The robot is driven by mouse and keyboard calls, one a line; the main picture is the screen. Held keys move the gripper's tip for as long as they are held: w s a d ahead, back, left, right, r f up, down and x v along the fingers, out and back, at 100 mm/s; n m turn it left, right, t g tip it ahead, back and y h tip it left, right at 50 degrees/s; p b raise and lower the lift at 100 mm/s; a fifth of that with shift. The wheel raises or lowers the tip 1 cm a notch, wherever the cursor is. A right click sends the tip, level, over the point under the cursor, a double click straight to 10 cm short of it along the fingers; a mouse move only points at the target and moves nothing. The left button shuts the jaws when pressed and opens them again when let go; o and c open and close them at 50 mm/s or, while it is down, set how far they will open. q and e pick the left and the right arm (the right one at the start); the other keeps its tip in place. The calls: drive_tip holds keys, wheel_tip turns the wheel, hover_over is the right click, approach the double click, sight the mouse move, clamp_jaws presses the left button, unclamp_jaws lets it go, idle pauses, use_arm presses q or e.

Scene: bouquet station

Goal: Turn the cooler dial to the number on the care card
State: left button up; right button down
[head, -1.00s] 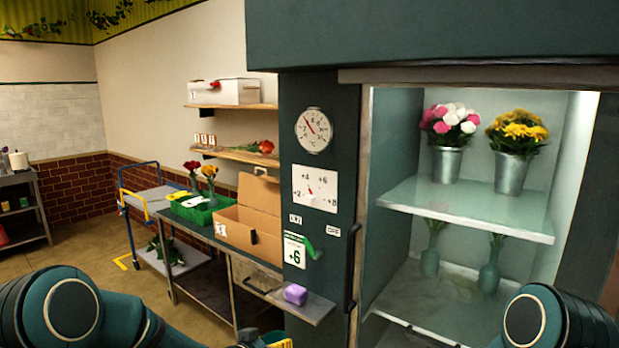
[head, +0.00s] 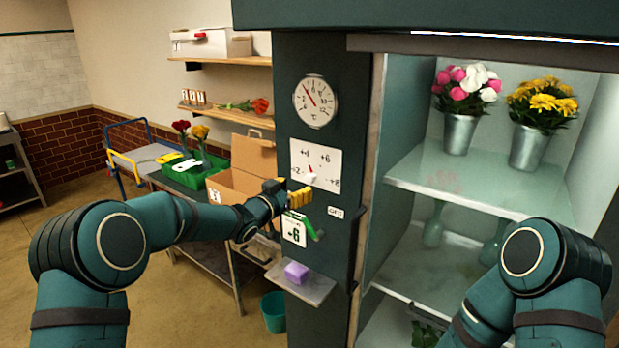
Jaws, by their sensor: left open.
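The cooler dial is a white plate (head: 328,163) marked +2, +4, +6 and +8, on the dark green post left of the open cooler. Its small knob (head: 311,174) has a red mark; I cannot tell which number it points to. The care card (head: 294,230), white and green, reads +6 and hangs below the plate. My left gripper (head: 299,197), with yellow fingers, is open just below the knob, near the plate's lower left edge. It overlaps the space between plate and card. I cannot tell whether it touches the knob.
A round thermometer (head: 316,101) is above the plate. A dark vertical handle (head: 356,245) is to the right. Flower buckets stand in the cooler; a cardboard box (head: 254,155) is behind my left arm.

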sight(307, 181)
use_arm(q)
drive_tip(key=shift+p+x, duration=0.65)
drive_tip(key=shift+x, duration=2.8)
clamp_jaws()
